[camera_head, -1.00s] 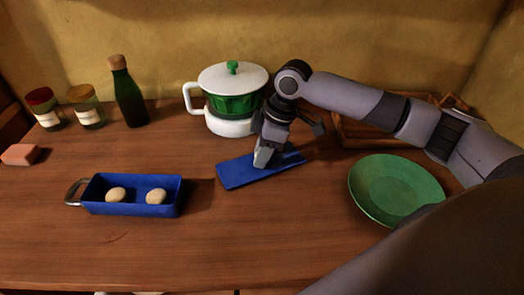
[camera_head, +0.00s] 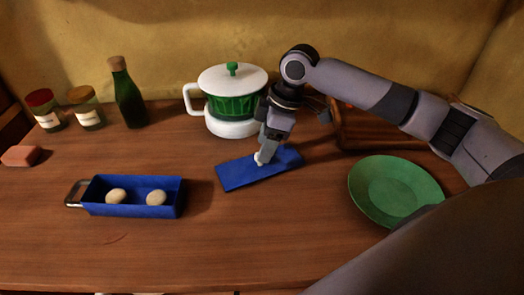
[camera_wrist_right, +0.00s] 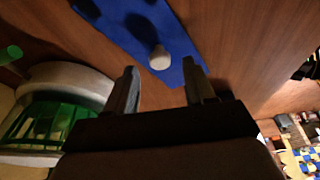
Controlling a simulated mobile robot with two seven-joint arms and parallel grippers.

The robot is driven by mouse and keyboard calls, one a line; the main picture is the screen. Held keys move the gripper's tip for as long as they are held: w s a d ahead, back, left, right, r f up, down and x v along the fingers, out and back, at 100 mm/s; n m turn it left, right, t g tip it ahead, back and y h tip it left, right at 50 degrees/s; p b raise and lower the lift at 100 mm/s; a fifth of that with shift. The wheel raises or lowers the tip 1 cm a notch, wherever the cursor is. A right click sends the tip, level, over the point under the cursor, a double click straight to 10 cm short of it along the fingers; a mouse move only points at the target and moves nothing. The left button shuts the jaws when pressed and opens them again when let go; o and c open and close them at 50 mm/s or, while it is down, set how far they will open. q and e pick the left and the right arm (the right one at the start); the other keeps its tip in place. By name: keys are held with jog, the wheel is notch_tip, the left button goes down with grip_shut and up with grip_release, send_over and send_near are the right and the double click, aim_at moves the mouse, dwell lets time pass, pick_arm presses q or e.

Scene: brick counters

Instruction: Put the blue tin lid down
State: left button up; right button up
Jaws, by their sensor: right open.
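The blue tin lid (camera_head: 240,174) lies flat on the wooden counter, right of the blue tin. Its pale knob (camera_wrist_right: 159,58) shows in the wrist view, between and just beyond the fingertips. My right gripper (camera_head: 262,158) is over the lid; in the wrist view (camera_wrist_right: 162,80) its two fingers are apart with the knob free of them. The blue tin (camera_head: 130,208) stands uncovered at the left with two pale round things (camera_head: 156,197) in it. My left gripper is not in view.
A white and green pot (camera_head: 232,100) stands close behind the gripper. A green plate (camera_head: 395,190) lies to the right, with a wooden tray (camera_head: 370,137) behind it. A bottle (camera_head: 128,95) and two jars (camera_head: 86,108) stand at the back left. The front counter is clear.

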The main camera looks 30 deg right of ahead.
jog(key=v, duration=0.9)
jog(key=shift+f, duration=0.15)
